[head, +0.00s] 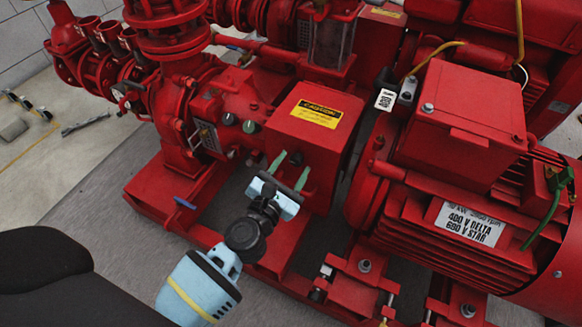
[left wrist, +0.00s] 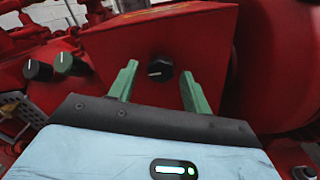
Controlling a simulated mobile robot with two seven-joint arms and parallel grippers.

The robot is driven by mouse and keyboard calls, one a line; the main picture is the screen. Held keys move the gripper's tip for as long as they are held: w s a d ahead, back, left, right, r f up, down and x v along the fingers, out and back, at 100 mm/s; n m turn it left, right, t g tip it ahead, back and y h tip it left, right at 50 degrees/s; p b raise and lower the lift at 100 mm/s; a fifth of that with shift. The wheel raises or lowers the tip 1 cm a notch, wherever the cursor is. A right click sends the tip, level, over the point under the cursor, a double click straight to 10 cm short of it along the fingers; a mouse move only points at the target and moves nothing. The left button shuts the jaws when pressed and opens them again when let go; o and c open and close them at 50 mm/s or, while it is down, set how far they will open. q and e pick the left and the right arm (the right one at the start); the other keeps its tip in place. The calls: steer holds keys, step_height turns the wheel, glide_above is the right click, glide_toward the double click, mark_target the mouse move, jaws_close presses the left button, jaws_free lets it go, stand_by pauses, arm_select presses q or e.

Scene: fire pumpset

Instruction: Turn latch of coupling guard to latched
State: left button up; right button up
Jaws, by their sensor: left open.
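The coupling guard (head: 316,118) is a red box with a yellow caution label, between the pump and the motor. Its latch (left wrist: 160,71) is a small black knob with a white mark on the guard's front face in the left wrist view. The mark lies roughly level. My left gripper (head: 290,169) is open, its two green fingers pointing at the guard's front face. In the left wrist view the fingers stand to either side of the knob, with gaps between. I cannot tell how far the fingertips are from the face. My right gripper is not in view.
Two similar knobs (left wrist: 66,64) sit left of the guard. The red motor (head: 455,200) stands close on the right, and the red pump casing (head: 180,110) on the left. The red base frame (head: 165,195) runs below. Open grey floor (head: 100,200) lies at the left.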

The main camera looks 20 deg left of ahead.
arm_select(q)
steer(key=shift+c, duration=1)
steer(key=c, duration=0.7)
steer(key=shift+c, duration=0.5)
